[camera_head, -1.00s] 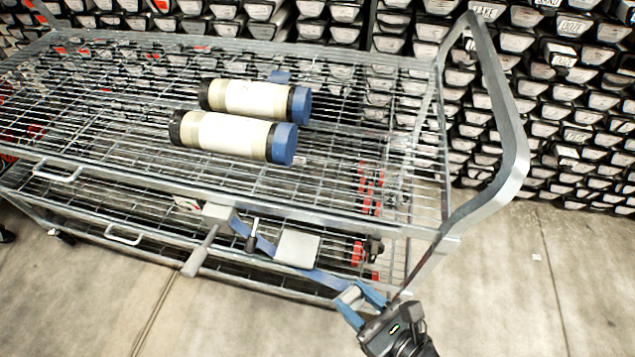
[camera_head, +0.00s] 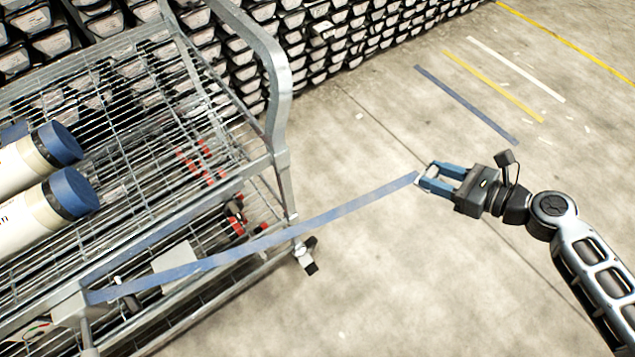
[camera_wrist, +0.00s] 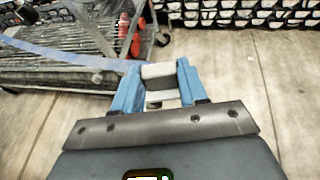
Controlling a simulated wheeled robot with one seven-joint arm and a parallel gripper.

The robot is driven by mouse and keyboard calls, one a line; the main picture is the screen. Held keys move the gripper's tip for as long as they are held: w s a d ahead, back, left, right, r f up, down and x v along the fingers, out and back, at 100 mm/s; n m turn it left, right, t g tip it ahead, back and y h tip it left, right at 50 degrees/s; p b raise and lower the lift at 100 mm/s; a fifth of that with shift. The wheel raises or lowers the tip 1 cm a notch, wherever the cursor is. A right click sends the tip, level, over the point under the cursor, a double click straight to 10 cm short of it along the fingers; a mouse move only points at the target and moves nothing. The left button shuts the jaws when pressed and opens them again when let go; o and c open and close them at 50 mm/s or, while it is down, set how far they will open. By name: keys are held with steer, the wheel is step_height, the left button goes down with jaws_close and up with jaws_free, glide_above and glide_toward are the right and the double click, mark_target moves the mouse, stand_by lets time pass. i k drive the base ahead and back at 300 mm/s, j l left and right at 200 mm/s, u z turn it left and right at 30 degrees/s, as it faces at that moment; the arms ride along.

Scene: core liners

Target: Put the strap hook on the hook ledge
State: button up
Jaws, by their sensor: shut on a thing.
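My gripper (camera_head: 428,178) is on the right in the head view, away from the cart and above bare floor. Its blue fingers are shut on the strap hook, a grey block (camera_wrist: 158,72) between the fingertips in the wrist view. A blue strap (camera_head: 300,228) runs taut from the cart's lower left in the head view to my fingertips. It also shows in the wrist view (camera_wrist: 60,52). The hook's exact shape is partly hidden by the fingers. I cannot tell which part is the hook ledge; a grey plate (camera_head: 172,264) sits on the cart's near side.
The wire cart (camera_head: 130,215) fills the left, with a raised metal end rail (camera_head: 278,85). Two pale cylinders with blue caps (camera_head: 70,190) lie on its top. Stacked core trays (camera_head: 330,40) line the back. The floor (camera_head: 400,290) right of the cart is clear, with painted lines.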

mark_target(176, 265)
steer(key=k+j+z, duration=0.45)
steer(key=j, duration=0.45)
steer(key=k+j+z, duration=0.4)
steer(key=k+j, duration=0.3)
